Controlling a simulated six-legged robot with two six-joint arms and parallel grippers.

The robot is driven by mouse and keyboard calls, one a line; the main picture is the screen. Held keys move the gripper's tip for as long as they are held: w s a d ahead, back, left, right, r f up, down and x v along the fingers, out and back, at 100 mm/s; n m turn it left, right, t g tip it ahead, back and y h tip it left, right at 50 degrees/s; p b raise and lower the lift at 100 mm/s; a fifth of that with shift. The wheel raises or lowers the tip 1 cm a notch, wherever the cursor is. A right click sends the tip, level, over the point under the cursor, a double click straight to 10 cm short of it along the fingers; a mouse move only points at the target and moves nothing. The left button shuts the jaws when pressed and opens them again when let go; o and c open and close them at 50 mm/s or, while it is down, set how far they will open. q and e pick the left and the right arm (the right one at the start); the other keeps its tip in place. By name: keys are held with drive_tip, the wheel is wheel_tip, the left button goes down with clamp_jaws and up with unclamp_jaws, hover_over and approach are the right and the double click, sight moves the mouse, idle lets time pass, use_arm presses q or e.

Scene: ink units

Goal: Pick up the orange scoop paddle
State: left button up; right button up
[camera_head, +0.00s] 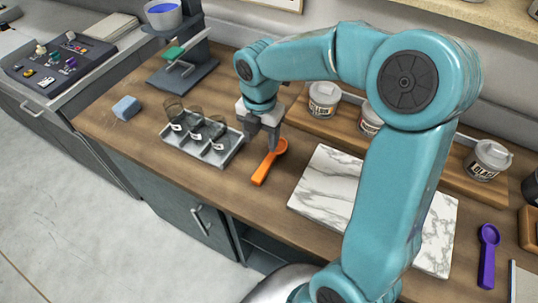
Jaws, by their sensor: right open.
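The orange scoop paddle (265,166) lies on the wooden counter (240,196), between the grey tray and the marble slab. Its round bowl end points up and to the right, and its handle points toward the counter's front edge. My right gripper (262,146) points down close to the bowl end of the paddle, open. Its fingers overlap the paddle's upper part in the picture, and I cannot tell whether they touch it. My left gripper is not in view.
A grey tray (181,150) with several dark glass jars stands left of the paddle. A marble slab (317,192) lies to the right, partly behind my right arm. Lidded jars (324,97) stand on a wooden riser behind. A purple scoop (488,256) lies at the far right.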

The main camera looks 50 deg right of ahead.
hover_over(265, 166)
wheel_tip(265, 166, down, 4)
drive_tip(key=shift+w+f, duration=0.35)
drive_tip(key=shift+f, duration=0.5)
drive_tip(key=f, duration=0.4)
drive_tip(key=shift+s+d+f+p, duration=0.1)
drive_tip(key=shift+s+f+p, duration=0.1)
drive_tip(key=shift+s+p, duration=0.15)
drive_tip(key=shift+w+f, duration=0.1)
drive_tip(key=shift+w, duration=0.1)
drive_tip(key=shift+s, duration=0.15)
drive_tip(key=shift+c, duration=1)
drive_tip(key=shift+s+r, duration=0.1)
drive_tip(key=shift+r, duration=0.1)
drive_tip(key=c, duration=0.5)
drive_tip(key=shift+f, duration=0.1)
clamp_jaws()
